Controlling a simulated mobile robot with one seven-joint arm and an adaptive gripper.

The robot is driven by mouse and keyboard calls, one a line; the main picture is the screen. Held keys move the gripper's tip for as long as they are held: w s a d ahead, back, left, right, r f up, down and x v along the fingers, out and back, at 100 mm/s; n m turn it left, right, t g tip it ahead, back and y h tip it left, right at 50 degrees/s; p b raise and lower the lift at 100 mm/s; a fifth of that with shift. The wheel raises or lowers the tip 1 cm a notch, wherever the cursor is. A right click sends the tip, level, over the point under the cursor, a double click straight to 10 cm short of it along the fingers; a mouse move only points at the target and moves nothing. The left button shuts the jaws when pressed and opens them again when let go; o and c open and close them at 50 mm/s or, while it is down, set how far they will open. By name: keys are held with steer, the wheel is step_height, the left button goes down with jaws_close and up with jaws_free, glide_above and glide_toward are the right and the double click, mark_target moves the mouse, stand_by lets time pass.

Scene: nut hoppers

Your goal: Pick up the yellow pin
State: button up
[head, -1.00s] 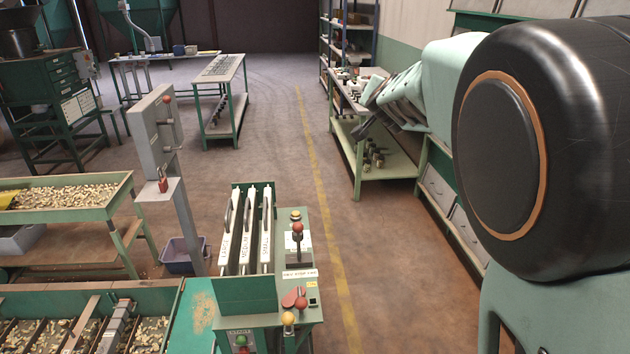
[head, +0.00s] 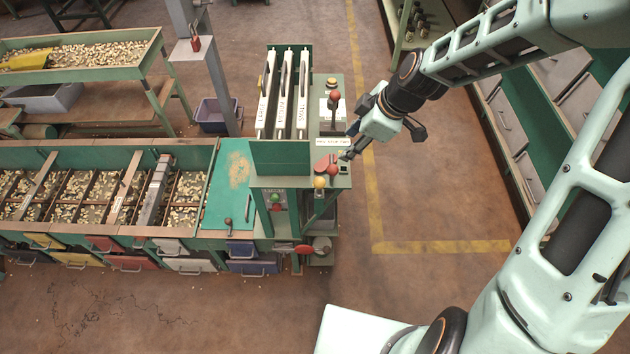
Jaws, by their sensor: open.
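A yellow ball-headed pin (head: 319,183) stands at the front edge of the machine console (head: 343,183) in the head view. It is beside a red knob (head: 334,170). My gripper (head: 350,145) is open and hangs above the console's right side, up and to the right of the yellow pin. Its fingers look apart from the pin, with nothing seen between them. The fingers are small in this view, so their exact height above the console cannot be told. Another yellow knob (head: 331,82) sits at the back of the console.
A red-topped lever (head: 335,97) rises from the console behind my gripper. Upright white-labelled slots (head: 283,95) stand to the left. A green tabletop (head: 230,180) and nut bins (head: 90,195) lie further left. Floor with a yellow line (head: 440,246) is clear at right.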

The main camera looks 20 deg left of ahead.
mark_target(322, 180)
steer(key=s+r+n+g, duration=0.1)
steer(key=s+n+g, duration=0.1)
steer(key=s+n, duration=0.4)
steer(key=shift+m, duration=0.3)
steer(key=shift+s+a+r+x, duration=0.1)
steer(key=shift+s+a+x, duration=0.15)
steer(key=shift+x, duration=1.55)
steer(key=shift+s+a+r+x, duration=0.1)
steer(key=shift+s+a+x, duration=0.15)
steer(key=shift+x, duration=1.6)
steer(key=shift+s+a+r+x, duration=0.15)
steer(key=shift+s+x, duration=0.2)
steer(key=shift+x, duration=1.45)
steer(key=shift+f, duration=0.1)
steer(key=shift+c, duration=0.6)
jaws_close()
